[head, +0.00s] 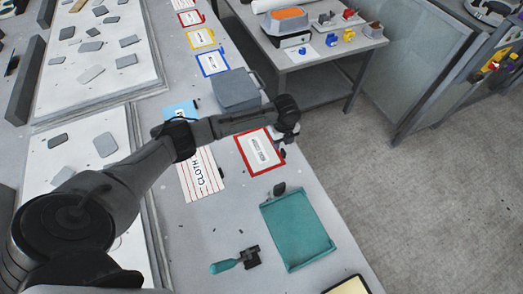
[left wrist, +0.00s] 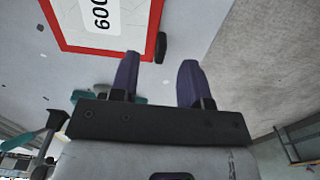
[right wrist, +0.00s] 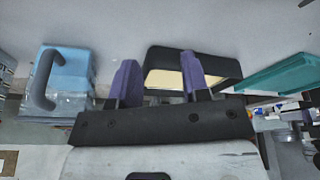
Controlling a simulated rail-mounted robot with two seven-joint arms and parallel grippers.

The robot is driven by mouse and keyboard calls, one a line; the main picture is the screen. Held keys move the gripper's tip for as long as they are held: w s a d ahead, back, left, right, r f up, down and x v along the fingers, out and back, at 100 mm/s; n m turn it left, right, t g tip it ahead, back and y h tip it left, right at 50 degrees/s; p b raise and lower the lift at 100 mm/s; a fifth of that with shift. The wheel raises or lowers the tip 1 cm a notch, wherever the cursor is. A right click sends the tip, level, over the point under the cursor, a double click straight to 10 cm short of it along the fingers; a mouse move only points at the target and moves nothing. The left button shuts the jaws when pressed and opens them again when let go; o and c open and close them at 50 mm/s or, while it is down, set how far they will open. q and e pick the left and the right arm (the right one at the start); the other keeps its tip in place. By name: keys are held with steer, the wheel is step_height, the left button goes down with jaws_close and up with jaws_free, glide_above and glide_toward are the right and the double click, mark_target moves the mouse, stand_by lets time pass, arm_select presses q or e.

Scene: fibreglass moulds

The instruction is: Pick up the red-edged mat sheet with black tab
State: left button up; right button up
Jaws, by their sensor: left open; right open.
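The red-edged mat sheet (head: 250,140) lies flat on the bench under the end of my left arm, with a white label in its middle. In the left wrist view the sheet (left wrist: 75,38) is at the upper left, and its black tab (left wrist: 161,47) sticks out at its right edge. My left gripper (head: 288,138) is over the sheet's right edge in the head view. In the left wrist view its jaws (left wrist: 158,72) are open and empty, with the tab between and beyond the fingertips. My right gripper (right wrist: 157,68) is open and empty, outside the head view.
A teal tray (head: 297,232) and a teal-handled tool (head: 226,265) lie nearer on the bench. A striped CLOTH sheet (head: 203,180) is left of the mat sheet. A grey box (head: 236,92) stands behind. In the right wrist view are a black-rimmed tray (right wrist: 232,66) and a blue container (right wrist: 68,68).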

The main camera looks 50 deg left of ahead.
mark_target(282, 149)
arm_select(q)
steer(key=f, duration=0.4)
steer(key=shift+w+d+b, duration=0.1)
steer(key=shift+d+b, duration=0.2)
steer(key=shift+b, duration=0.05)
steer(key=shift+a+f, duration=0.1)
steer(key=shift+f, duration=0.5)
jaws_close()
